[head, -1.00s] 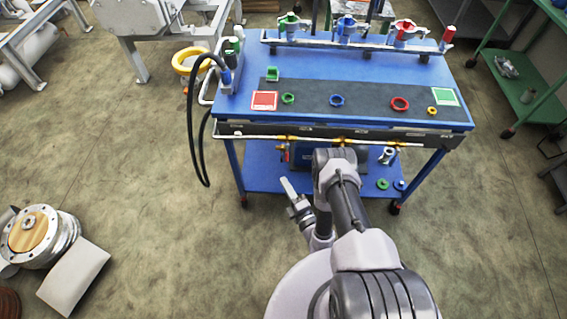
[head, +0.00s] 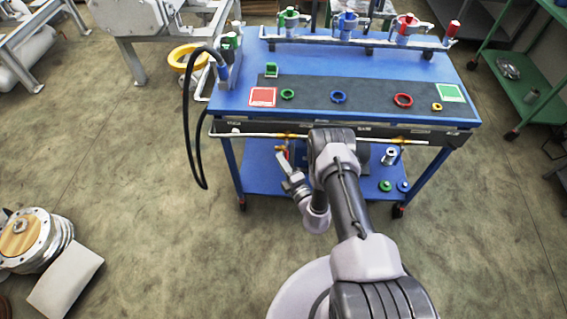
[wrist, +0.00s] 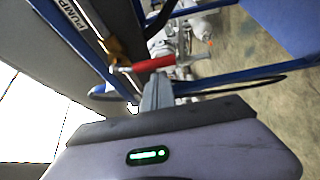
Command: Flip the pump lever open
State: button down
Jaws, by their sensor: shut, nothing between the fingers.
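The pump lever (wrist: 154,64) shows in the wrist view as a red handle beside a brass fitting (wrist: 117,52), under a rail labelled PUMP. It points to the right in that picture, roughly across the tips of my fingers. My gripper (wrist: 157,77) is shut and empty, with its tips just below the handle in the picture; I cannot tell whether they touch it. In the head view my gripper (head: 281,158) is at the front of the blue cart (head: 240,98), below the front pipe. The lever is too small to make out clearly there.
The front pipe (head: 262,136) with brass fittings runs along the cart's front edge. A black hose (head: 187,120) hangs at its left. Coloured rings lie on the dark mat (head: 318,97). The floor left of the cart is open, with stacked flanges (head: 35,238) farther left.

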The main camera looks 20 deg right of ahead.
jog(key=shift+d, duration=0.3)
